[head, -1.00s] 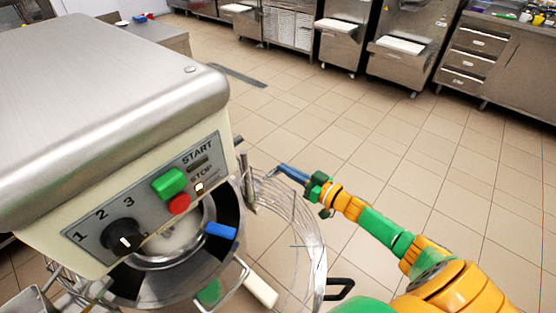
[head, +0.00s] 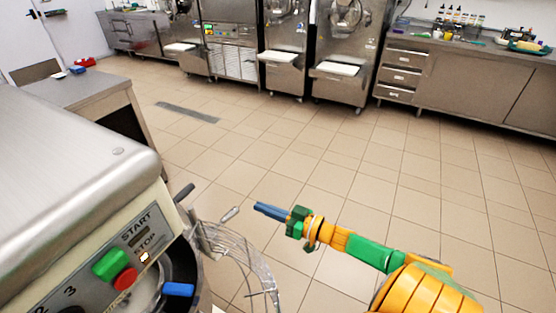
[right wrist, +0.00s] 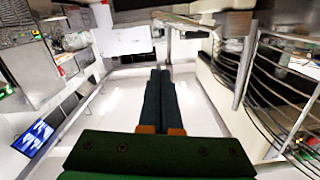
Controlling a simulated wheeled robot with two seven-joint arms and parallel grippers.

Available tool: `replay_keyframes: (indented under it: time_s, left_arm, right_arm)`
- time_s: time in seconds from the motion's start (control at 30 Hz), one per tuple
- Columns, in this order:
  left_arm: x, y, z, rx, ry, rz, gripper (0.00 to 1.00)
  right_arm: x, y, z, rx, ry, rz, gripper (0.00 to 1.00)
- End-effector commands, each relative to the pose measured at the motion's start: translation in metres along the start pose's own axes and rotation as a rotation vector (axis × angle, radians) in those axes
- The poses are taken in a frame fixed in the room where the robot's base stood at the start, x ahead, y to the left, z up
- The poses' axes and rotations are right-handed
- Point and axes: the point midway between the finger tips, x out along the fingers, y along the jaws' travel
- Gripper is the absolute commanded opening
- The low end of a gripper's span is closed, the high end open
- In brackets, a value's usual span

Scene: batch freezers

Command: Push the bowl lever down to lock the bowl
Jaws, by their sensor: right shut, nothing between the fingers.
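The mixer (head: 60,150) stands at the left of the head view, with its control panel facing right. A short lever with a light grey grip (head: 229,215) sticks out beside the wire bowl guard (head: 245,250). A darker handle (head: 184,192) sits closer to the mixer head. I cannot tell for sure which one is the bowl lever. My right gripper (head: 258,207) is shut and empty, just right of the grey grip, with a visible gap in the picture. Its closed fingers (right wrist: 160,90) also show in the right wrist view. The bowl is mostly hidden. My left gripper is out of view.
A steel table (head: 85,95) stands behind the mixer. Freezers (head: 340,50) and a long steel counter (head: 460,80) line the back wall. The tiled floor (head: 350,150) between is open. Wire guard bars (right wrist: 275,85) show at the right of the wrist view.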

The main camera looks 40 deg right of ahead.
Motion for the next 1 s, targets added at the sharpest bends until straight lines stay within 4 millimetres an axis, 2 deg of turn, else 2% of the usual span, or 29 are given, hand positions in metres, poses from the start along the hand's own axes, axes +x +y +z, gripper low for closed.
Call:
replay_keyframes:
  time_s: [0.1, 0.27, 0.8, 0.87, 0.97, 1.0]
  left_arm:
    - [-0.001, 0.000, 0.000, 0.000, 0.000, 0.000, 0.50]
    - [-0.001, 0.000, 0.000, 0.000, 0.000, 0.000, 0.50]
    - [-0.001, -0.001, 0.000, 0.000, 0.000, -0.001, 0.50]
    - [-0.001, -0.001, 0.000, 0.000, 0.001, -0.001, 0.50]
    - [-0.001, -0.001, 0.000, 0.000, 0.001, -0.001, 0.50]
    - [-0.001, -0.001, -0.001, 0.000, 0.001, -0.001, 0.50]
  right_arm:
    - [-0.023, 0.000, 0.002, 0.001, -0.004, 0.001, 0.00]
    - [-0.039, 0.000, 0.001, 0.001, -0.002, 0.000, 0.00]
    - [-0.043, 0.002, 0.004, -0.001, -0.007, 0.012, 0.00]
    - [-0.046, 0.010, 0.022, -0.006, -0.042, 0.065, 0.00]
    - [-0.068, 0.030, 0.093, -0.030, -0.209, 0.243, 0.00]
    - [-0.083, 0.033, 0.133, -0.040, -0.314, 0.318, 0.00]
